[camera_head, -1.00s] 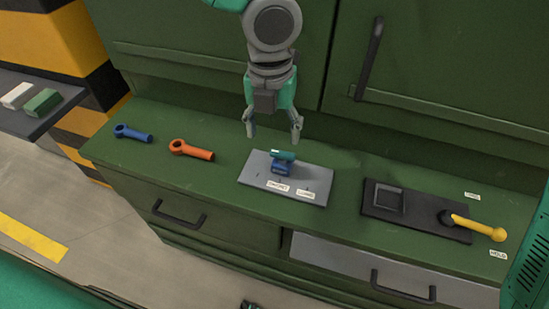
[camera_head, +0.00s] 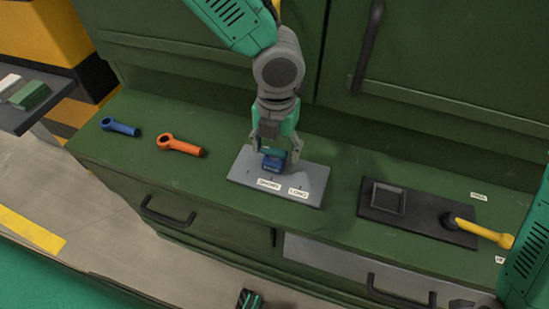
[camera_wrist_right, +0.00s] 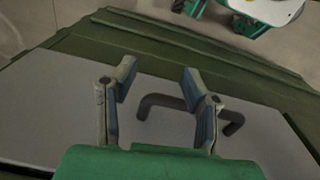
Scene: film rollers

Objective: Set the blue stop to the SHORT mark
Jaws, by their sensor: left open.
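The blue stop (camera_head: 272,163) stands on a grey plate (camera_head: 245,168) on the green bench. The plate's front bears a SHORT label (camera_head: 269,184) and, to its right, a LONG label (camera_head: 299,193). The stop is behind the labels, closer to SHORT; its exact alignment with the mark cannot be told. My left gripper (camera_head: 274,156) points down at the stop, open, with its fingers around the stop's upper part and partly hiding it. My right gripper (camera_wrist_right: 158,82) is open, with its fingers apart and nothing between them, above a drawer front in the right wrist view.
A blue ring-ended tool (camera_head: 121,127) and an orange one (camera_head: 181,146) lie left of the plate. A black base (camera_head: 420,216) with a yellow lever (camera_head: 485,232) is to the right. Cabinet doors rise behind. A drawer handle (camera_wrist_right: 185,105) shows beyond my right fingers.

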